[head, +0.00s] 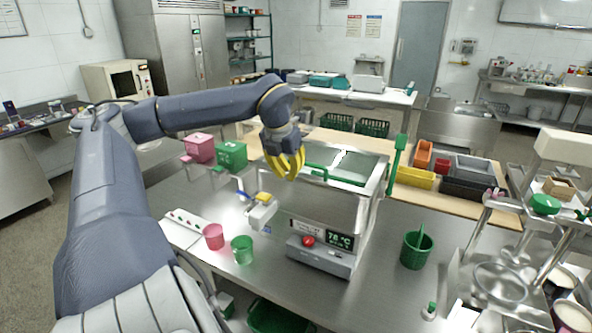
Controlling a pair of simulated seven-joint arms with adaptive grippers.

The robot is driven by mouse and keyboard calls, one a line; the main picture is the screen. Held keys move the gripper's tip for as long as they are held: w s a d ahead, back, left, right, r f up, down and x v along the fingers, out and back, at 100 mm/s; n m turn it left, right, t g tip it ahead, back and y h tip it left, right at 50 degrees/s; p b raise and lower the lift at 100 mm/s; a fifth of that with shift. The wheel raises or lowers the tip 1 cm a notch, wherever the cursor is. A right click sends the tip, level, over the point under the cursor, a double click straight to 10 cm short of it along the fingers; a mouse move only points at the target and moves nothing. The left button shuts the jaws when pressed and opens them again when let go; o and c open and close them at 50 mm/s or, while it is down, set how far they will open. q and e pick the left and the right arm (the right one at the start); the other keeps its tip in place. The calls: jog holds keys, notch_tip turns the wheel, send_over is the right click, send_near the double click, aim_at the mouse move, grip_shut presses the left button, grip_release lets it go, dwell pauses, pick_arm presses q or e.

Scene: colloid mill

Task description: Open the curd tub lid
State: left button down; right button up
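The curd tub (315,220) is a steel box on the bench in the middle of the head view. Its front carries a "78 °C" display (340,240) and a red button (308,241). The lid (350,167) is at its top, with a green bar-like part (318,172) near the left front edge. My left gripper (287,168) has yellow fingers pointing down at the tub's top left edge, close to the green part. Whether it touches is unclear, and the finger gap cannot be made out. My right gripper is out of view.
A green paddle-like tool (395,160) stands upright at the tub's right. A valve (261,212) with a yellow top sits at its left. Pink (213,236) and green (242,249) cups stand at front left, a green bucket (416,250) at right. Bench between tub and bucket is clear.

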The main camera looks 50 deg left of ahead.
pick_arm(q)
jog(key=shift+w+a+f, duration=0.25)
jog(key=shift+w, duration=0.3)
jog(key=shift+w+a+f, duration=0.25)
jog(key=shift+w, duration=0.35)
jog(key=shift+w+a+f, duration=0.25)
jog(key=shift+w, duration=0.3)
jog(key=shift+r, duration=0.1)
